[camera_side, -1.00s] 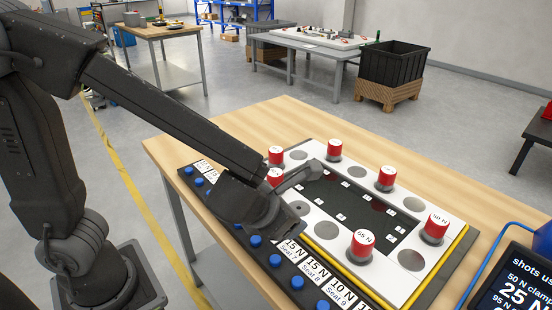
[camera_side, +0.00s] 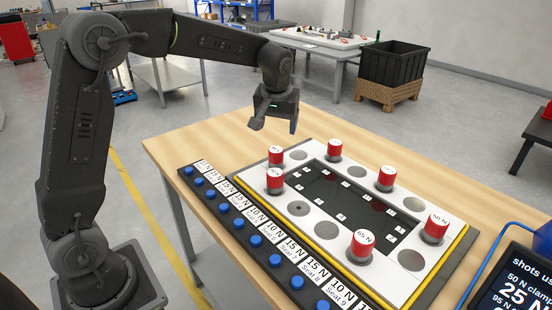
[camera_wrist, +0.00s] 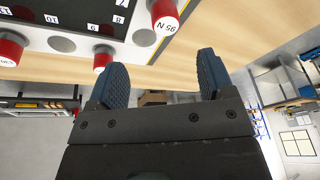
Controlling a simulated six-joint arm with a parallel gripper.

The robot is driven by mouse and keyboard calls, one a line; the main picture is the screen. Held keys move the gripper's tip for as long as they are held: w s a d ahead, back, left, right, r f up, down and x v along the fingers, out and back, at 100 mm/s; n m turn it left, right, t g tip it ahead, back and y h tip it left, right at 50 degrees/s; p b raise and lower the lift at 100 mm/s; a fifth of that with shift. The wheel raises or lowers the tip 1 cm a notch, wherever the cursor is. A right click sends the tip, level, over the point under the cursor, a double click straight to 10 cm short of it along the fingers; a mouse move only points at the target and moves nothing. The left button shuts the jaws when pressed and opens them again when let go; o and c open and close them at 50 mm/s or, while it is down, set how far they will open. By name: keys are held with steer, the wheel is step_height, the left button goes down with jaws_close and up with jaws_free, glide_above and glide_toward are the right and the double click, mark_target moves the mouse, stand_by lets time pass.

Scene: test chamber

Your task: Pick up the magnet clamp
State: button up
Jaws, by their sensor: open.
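Several red magnet clamps with white tops and grey bases stand upright on a white-bordered fixture plate (camera_side: 311,224). They include a back-left clamp (camera_side: 276,155), one just in front of it (camera_side: 275,181), a back clamp (camera_side: 334,149), a right one (camera_side: 386,178), a front "65 N" one (camera_side: 362,244) and a far-right "50 N" one (camera_side: 437,227). My gripper (camera_side: 275,124) is open and empty, above and behind the back-left clamp. In the wrist view my gripper (camera_wrist: 161,82) has its blue ribbed fingers apart; one clamp (camera_wrist: 165,15) shows above them, its label upside down.
Round grey seats lie empty between clamps. A strip of blue buttons (camera_side: 255,241) and labels runs along the fixture's front-left side. A dark screen (camera_side: 515,279) stands at the lower right. The wooden tabletop (camera_side: 215,136) is bare at the back left.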

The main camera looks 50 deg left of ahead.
mark_target(276, 150)
steer(key=a+f, duration=0.1)
steer(key=f, duration=0.1)
steer(key=w+f+n, duration=0.1)
steer(key=f, duration=0.2)
steer(key=w+a+f+n, duration=0.1)
steer(key=f, duration=0.1)
steer(key=shift+a+f, duration=0.3)
steer(key=shift+a, duration=0.05)
steer(key=shift+x, duration=2.8)
steer(key=shift+w+a, duration=0.1)
steer(key=shift+c, duration=0.4)
steer(key=shift+r, duration=0.1)
steer(key=c, duration=1)
steer(key=shift+c, duration=0.5)
steer(key=shift+r, duration=0.15)
